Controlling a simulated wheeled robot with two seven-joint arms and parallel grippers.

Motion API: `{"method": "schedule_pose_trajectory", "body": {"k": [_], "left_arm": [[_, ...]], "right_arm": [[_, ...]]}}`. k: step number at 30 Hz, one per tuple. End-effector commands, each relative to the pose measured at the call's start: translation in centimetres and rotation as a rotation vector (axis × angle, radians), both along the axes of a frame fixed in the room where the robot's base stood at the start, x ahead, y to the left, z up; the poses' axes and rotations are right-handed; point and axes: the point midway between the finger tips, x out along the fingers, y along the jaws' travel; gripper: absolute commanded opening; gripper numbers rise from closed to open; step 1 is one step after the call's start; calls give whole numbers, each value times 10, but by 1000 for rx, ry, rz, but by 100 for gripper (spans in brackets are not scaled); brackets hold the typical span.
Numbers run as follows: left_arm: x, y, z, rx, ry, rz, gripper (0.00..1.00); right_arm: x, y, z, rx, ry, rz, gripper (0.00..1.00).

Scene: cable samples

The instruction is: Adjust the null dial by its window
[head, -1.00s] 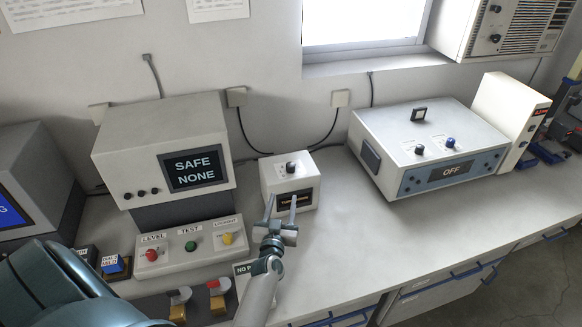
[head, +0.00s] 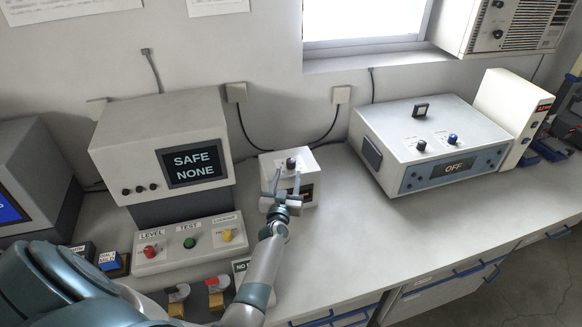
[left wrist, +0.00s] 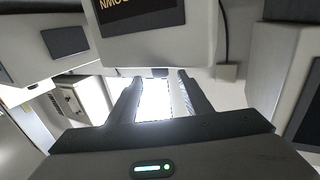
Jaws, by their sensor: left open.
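The null dial is a small black knob (head: 291,163) on top of a small white box (head: 309,163) at the middle of the bench. The box's dark front window (head: 309,192) is partly hidden behind my left gripper (head: 285,184). That gripper is open and empty, its two fingers pointing up in front of the box. I cannot tell whether they touch it. In the left wrist view the box (left wrist: 155,45) shows upside down above the fingers (left wrist: 157,88), with part of its lettered window. My right gripper is not in view.
A grey unit with a "SAFE NONE" screen (head: 193,163) stands left, above a panel of red, green and yellow buttons (head: 189,242). A white and blue instrument reading "OFF" (head: 452,168) stands right. The bench between box and instrument is clear.

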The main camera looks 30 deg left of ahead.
Motion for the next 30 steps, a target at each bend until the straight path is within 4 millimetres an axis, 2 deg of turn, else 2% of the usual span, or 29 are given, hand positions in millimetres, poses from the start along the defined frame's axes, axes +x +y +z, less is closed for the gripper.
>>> {"method": "schedule_pose_trajectory", "body": {"k": [1,6,12,18,28,30], "left_arm": [[10,4,-4,-2,-3,0,45],[36,16,-4,-1,-3,0,45],[59,27,-3,-1,0,0,45],[69,31,-1,-2,0,0,45],[70,32,0,-1,0,0,45],[70,32,0,-1,0,0,28]], "right_arm": [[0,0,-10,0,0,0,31],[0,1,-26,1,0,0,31],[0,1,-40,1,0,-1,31],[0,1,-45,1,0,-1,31],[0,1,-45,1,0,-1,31],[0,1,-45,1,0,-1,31]]}}
